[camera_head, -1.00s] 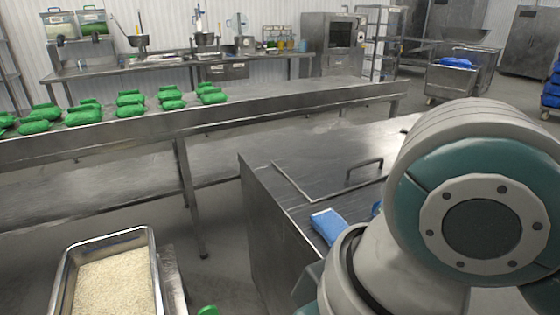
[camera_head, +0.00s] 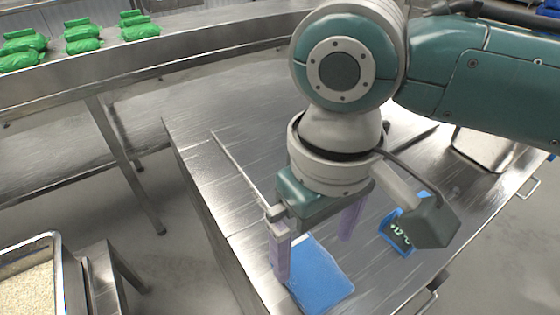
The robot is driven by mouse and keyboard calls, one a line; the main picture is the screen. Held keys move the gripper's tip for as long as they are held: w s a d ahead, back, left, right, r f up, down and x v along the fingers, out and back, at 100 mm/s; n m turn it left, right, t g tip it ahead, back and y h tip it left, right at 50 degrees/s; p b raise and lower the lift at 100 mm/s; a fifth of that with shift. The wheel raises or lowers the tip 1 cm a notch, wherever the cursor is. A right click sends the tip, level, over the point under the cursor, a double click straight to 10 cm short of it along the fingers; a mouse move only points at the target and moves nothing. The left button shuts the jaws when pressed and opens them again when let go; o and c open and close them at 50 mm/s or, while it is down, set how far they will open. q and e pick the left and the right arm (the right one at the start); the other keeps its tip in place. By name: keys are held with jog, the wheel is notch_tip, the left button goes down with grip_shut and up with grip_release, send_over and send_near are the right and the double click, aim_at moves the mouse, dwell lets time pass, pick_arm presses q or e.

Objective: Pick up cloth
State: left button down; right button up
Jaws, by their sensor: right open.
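The blue cloth (camera_head: 318,272) lies flat on the steel table in the lower middle of the head view. My right gripper (camera_head: 314,258) is over it, pointing down, with its two purple fingers spread wide apart. One finger is at the cloth's left edge and the other is near its upper right side. Nothing is between the fingers above the cloth. I cannot tell whether the fingertips touch the cloth or the table. My left gripper is out of view.
The steel table (camera_head: 215,185) has a raised line along its top. A blue-framed display (camera_head: 396,232) stands right of the cloth, and a metal pan (camera_head: 484,148) is farther right. A tray of rice (camera_head: 58,272) is at lower left. Green bags (camera_head: 82,38) lie on the back counter.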

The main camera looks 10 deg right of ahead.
aim_at(311, 269)
notch_tip(311, 269, down, 5)
jog(key=shift+f+b, duration=0.2)
jog(key=shift+b, duration=0.25)
jog(key=shift+c, duration=0.2)
jog(key=c, duration=1)
jog(key=shift+c, duration=0.2)
jog(key=shift+r, duration=0.15)
notch_tip(311, 269, up, 20)
jog(key=p, duration=0.3)
jog(key=shift+p, duration=0.35)
